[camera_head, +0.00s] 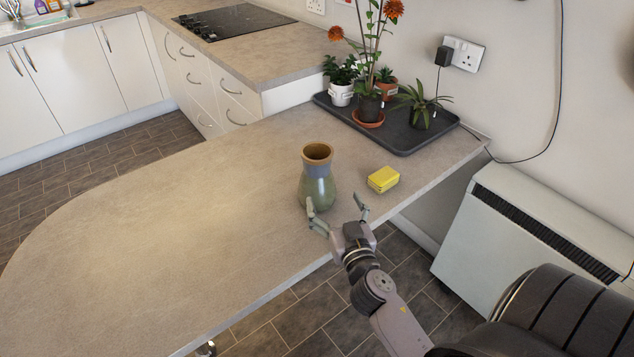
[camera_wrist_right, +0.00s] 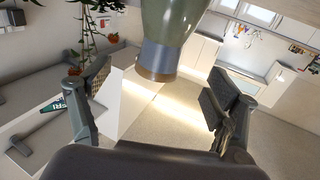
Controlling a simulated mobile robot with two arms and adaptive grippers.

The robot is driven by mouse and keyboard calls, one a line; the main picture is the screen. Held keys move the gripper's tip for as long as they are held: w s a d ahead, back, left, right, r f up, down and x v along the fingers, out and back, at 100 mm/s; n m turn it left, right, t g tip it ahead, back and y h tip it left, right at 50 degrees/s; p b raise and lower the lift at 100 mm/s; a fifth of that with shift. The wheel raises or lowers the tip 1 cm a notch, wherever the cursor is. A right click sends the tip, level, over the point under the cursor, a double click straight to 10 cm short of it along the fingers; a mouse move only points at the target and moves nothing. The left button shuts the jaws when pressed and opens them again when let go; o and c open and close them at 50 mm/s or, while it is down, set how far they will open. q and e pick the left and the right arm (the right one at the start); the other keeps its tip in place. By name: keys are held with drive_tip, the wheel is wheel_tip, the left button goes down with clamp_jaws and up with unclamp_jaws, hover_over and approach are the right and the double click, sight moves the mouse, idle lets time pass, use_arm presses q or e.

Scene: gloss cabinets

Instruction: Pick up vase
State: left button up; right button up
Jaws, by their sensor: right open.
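The vase (camera_head: 317,183) stands upright on the grey worktop (camera_head: 190,225). It has a green body, a blue-grey neck and a brown rim. My right gripper (camera_head: 338,207) is open and empty at the near side of the vase, with its left fingertip close to the vase's base. I cannot tell whether that fingertip touches it. In the right wrist view the vase (camera_wrist_right: 165,40) appears upside down, beyond and between the open fingers (camera_wrist_right: 158,105). My left gripper is not in view.
A yellow sponge-like block (camera_head: 383,179) lies just right of the vase. A dark tray (camera_head: 440,133) with several potted plants stands at the back against the wall. A white heater (camera_head: 535,230) stands right of the worktop. The worktop's left part is clear.

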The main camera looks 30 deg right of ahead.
sight(321, 173)
drive_tip(key=p+x, duration=0.1)
drive_tip(key=x, duration=0.6)
drive_tip(key=shift+w+d, duration=0.1)
drive_tip(key=shift+w, duration=0.15)
drive_tip(key=shift+w+d+r+p, duration=0.1)
drive_tip(key=shift+w+r+p, duration=0.1)
drive_tip(key=shift+w+p, duration=0.3)
drive_tip(key=x, duration=0.1)
drive_tip(key=p+x, duration=0.1)
drive_tip(key=x, duration=0.1)
drive_tip(key=shift+w+r, duration=0.35)
drive_tip(key=shift+w+f, duration=0.15)
drive_tip(key=shift+w, duration=0.3)
drive_tip(key=shift+c, duration=0.4)
drive_tip(key=c, duration=1.9)
clamp_jaws()
